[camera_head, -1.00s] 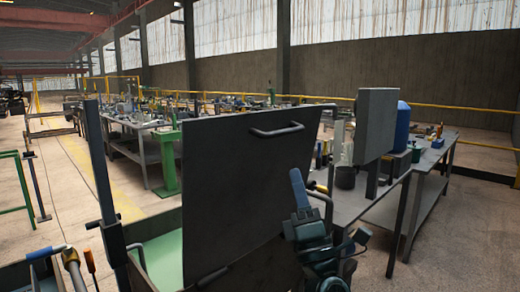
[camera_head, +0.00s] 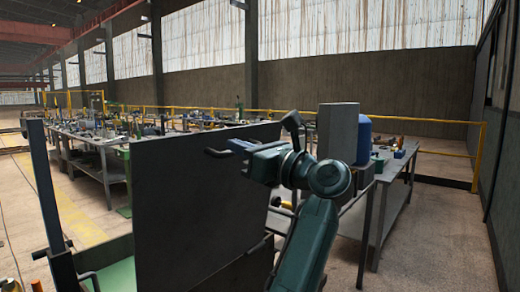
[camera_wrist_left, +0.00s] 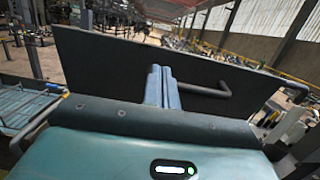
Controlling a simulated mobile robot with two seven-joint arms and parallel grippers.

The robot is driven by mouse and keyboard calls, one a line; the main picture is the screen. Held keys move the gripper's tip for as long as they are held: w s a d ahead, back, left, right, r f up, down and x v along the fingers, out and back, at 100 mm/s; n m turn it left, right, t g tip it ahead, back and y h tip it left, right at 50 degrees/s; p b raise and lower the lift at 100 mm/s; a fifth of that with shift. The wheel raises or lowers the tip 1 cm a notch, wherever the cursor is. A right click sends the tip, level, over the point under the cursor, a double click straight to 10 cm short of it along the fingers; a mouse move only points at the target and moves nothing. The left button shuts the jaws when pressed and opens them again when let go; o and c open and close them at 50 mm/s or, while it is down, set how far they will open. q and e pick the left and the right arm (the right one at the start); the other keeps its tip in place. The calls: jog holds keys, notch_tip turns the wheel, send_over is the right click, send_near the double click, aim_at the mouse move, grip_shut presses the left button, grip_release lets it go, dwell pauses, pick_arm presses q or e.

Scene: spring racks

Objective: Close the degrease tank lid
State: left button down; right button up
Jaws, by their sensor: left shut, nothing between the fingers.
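The degrease tank lid (camera_head: 190,200) is a large dark panel standing upright, open, over the tank, whose green inside (camera_head: 112,276) shows at the lower left. A dark bar handle (camera_head: 216,153) sits near the lid's top edge, and it also shows in the left wrist view (camera_wrist_left: 212,92). My left gripper (camera_head: 238,146) is at the lid's top edge beside the handle, shut and empty. In the left wrist view its blue fingers (camera_wrist_left: 163,84) are together in front of the lid (camera_wrist_left: 100,65); whether they touch it I cannot tell. My right gripper is not in view.
A dark post (camera_head: 50,200) stands left of the tank. A grey box (camera_head: 337,131) and a blue cylinder (camera_head: 364,140) stand on a bench at the right. Cluttered workbenches (camera_head: 90,137) lie behind. The floor at the right is clear.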

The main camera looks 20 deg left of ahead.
aim_at(211, 135)
pick_arm(q)
jog(key=shift+p+x, duration=0.65)
jog(key=shift+x, duration=2.1)
